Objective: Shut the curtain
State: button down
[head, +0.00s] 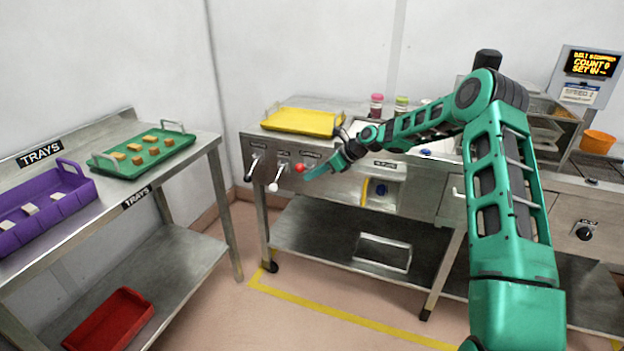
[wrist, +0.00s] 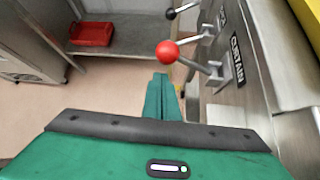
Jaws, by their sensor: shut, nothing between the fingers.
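The curtain lever has a red ball knob (head: 299,167) and sticks out from the steel front panel of the machine. In the wrist view, its red knob (wrist: 167,52) and grey shaft stand beside a black label reading CURTAIN (wrist: 237,60). My gripper (head: 308,174) is just right of the red knob in the head view. In the wrist view, my gripper (wrist: 160,78) has its green fingers together and empty, with the tips just short of the knob. I cannot tell whether they touch it. The curtain itself is not clearly seen.
A white-knobbed lever (head: 273,187) and a black-knobbed lever (head: 253,163) stand left of the red one. A yellow tray (head: 301,122) lies on top of the machine. A tray table (head: 205,142) stands at left. Floor between is clear.

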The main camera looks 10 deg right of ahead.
jog(key=shift+r, duration=0.15)
jog(key=shift+r, duration=0.6)
jog(key=s+d+r, duration=0.3)
jog(key=s+d, duration=0.2)
jog(key=d, duration=0.4)
jog(key=shift+d+r, duration=0.3)
jog(key=shift+r, duration=0.1)
